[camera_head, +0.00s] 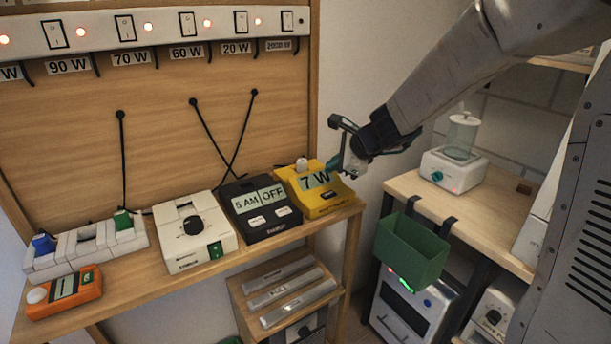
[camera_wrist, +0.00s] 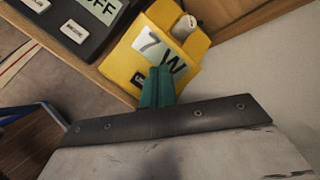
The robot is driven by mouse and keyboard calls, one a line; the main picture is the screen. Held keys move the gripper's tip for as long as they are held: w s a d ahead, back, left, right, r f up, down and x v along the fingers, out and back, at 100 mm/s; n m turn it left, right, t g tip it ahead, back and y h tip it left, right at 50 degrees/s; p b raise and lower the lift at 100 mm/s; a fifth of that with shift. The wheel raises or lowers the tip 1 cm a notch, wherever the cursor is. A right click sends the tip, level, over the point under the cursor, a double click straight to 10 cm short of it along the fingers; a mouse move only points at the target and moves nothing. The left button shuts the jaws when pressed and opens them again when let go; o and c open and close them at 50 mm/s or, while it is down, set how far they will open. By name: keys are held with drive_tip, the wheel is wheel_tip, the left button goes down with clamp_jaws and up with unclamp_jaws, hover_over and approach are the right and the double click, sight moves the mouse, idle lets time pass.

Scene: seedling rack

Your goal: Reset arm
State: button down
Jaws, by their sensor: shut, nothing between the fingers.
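My gripper (camera_head: 333,164) is at the end of my grey arm, which reaches in from the upper right. Its teal fingers are shut with nothing between them. They are at the yellow device (camera_head: 325,203), whose display reads 7 W. In the wrist view the shut fingers (camera_wrist: 157,84) overlap the lower part of the yellow device (camera_wrist: 126,66), just below its display. I cannot tell whether the fingertips touch it.
Left of the yellow device on the wooden shelf are a black timer (camera_head: 262,207) reading 5 AM OFF, a white dial box (camera_head: 195,232), a power strip (camera_head: 85,248) and an orange meter (camera_head: 64,291). A green bin (camera_head: 411,250) hangs from the right table (camera_head: 400,187). A white appliance (camera_head: 453,172) stands there.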

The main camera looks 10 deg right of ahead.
drive_tip(key=s+a+n+g, duration=0.2)
drive_tip(key=s+n+g, duration=0.1)
drive_tip(key=s+n, duration=0.5)
drive_tip(key=s+a+n+g, duration=0.25)
drive_tip(key=s+n, duration=0.25)
drive_tip(key=s, duration=0.6)
drive_tip(key=s+d+r+n+h, duration=0.2)
drive_tip(key=s+d+n, duration=0.1)
drive_tip(key=s, duration=0.6)
drive_tip(key=s+d+r+n+g+h, duration=0.1)
drive_tip(key=s+d+n, duration=0.3)
drive_tip(key=s, duration=0.5)
drive_tip(key=shift+r+n+h, duration=0.5)
drive_tip(key=shift+r+h, duration=0.3)
